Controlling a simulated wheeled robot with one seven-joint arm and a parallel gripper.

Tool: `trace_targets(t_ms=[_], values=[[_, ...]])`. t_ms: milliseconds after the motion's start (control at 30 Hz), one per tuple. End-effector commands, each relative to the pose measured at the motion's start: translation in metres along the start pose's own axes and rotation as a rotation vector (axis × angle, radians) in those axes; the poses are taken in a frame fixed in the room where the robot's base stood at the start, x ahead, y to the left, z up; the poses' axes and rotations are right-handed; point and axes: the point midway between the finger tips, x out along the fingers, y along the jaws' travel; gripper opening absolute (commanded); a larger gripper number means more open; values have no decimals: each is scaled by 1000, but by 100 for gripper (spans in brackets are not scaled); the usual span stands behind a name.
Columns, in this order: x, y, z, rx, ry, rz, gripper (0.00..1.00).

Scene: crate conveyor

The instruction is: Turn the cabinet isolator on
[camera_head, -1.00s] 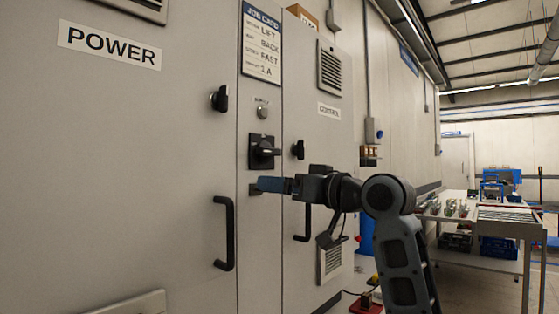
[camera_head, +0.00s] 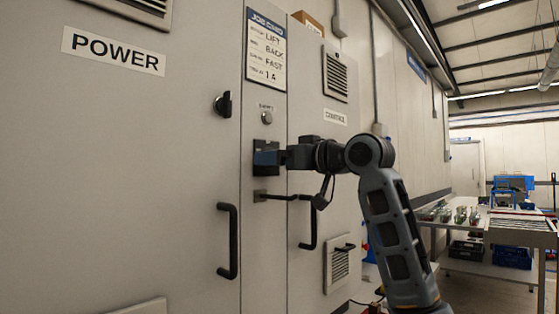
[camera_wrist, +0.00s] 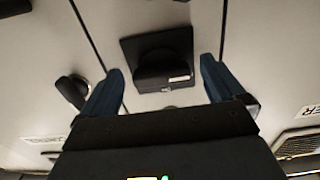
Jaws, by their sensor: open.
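The cabinet isolator is a black square plate with a raised rotary handle. In the head view its plate (camera_head: 264,145) shows behind my fingers, on the narrow strip between the POWER and CONTROL doors, and its handle is hidden. In the wrist view the isolator (camera_wrist: 160,52) is whole, near the top centre, with a small pale label on it. My gripper (camera_head: 267,157) is in front of the isolator. In the wrist view my gripper (camera_wrist: 162,86) is open, one blue finger on each side of the handle.
A small round button (camera_head: 266,117) and a job card (camera_head: 266,50) are above the isolator. Door handles (camera_head: 228,240) stick out below on both sides. A black door knob (camera_head: 223,104) is at left, another (camera_wrist: 73,90) near one finger. A workbench (camera_head: 490,222) stands at right.

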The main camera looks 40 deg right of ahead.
Motion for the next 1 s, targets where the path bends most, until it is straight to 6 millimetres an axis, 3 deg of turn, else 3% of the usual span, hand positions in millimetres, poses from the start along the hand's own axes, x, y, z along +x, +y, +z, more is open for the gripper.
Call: trace_targets(t_ms=[333, 900, 1000], values=[[5, 0, 0, -1, 0, -1, 96], [5, 0, 0, 0, 0, -1, 41], [5, 0, 0, 1, 0, -1, 40]])
